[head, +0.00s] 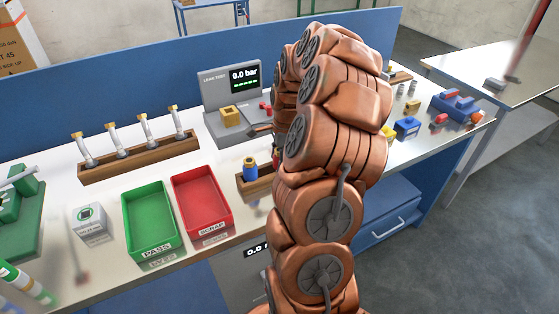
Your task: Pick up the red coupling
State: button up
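I cannot tell for certain which red piece is the red coupling. A small red piece (265,106) sits on the grey leak tester, right of a yellow block. Another red piece (440,119) lies at the right end of the bench beside a blue block. A wooden holder (253,187) holds a blue and yellow cylinder (250,168); its right end is hidden by my arm. My copper-coloured arm fills the middle of the view.
The leak tester (222,129) reads 0.0 bar. A green PASS tray (148,217) and a red SCRAP tray (203,203) stand at the front. A wooden rack (140,158) holds several upright metal pieces behind them. A blue panel (120,75) closes the back.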

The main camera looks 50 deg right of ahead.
jog(key=c, duration=1)
grip_shut()
jog(key=shift+r, duration=0.15)
